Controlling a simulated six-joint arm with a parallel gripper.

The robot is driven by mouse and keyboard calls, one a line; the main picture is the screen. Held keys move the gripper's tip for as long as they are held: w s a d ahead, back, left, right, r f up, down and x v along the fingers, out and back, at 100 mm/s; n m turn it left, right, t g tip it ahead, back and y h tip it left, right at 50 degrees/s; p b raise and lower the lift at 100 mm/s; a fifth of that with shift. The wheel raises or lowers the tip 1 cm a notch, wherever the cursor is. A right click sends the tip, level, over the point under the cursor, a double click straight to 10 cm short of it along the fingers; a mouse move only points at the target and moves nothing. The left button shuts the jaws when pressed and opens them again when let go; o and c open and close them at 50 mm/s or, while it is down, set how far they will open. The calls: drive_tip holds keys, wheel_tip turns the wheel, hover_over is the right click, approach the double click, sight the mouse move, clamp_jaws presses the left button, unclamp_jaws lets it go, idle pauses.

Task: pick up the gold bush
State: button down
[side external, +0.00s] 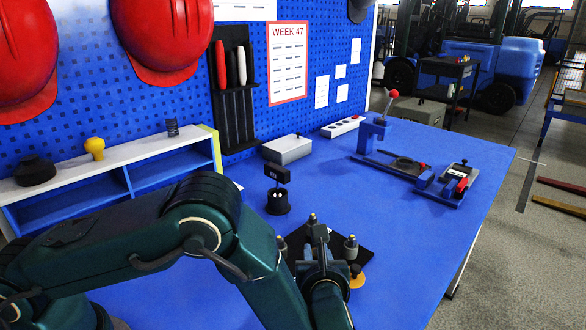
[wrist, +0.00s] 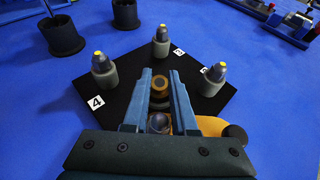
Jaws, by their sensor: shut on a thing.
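My gripper (wrist: 160,76) reaches over a black plate (wrist: 75,112), its two blue-grey fingers closed around a small round part. That part is the gold bush (wrist: 159,84), a brownish-gold ring with a dark centre, showing between the fingertips. A grey rounded metal piece (wrist: 158,123) shows nearer the palm, between the fingers. I cannot tell how it joins the bush, or whether the bush is clear of the plate. In the side external view my gripper (side external: 320,235) is above the plate, and my arm hides much of the work.
Grey yellow-tipped posts stand close around my fingers: left (wrist: 103,69), far (wrist: 161,42) and right (wrist: 214,78). A yellow-orange round piece (wrist: 236,135) lies at right. A black cup (side external: 278,201) stands behind; a red-knobbed press (side external: 375,130) is farther right. Blue table (side external: 440,250) is open at right.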

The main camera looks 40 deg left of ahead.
drive_tip(key=shift+r, duration=0.1)
drive_tip(key=shift+r, duration=0.65)
wheel_tip(320, 180, up, 3)
drive_tip(key=s+a+r, duration=0.3)
drive_tip(key=a+r, duration=0.3)
drive_tip(key=a, duration=0.5)
drive_tip(key=shift+s+r, duration=0.25)
drive_tip(key=shift+s, duration=0.1)
hover_over(316, 256)
wheel_tip(316, 256, down, 7)
drive_tip(key=shift+f, duration=1.85)
drive_tip(key=shift+f, duration=0.15)
drive_tip(key=c, duration=0.7)
unclamp_jaws()
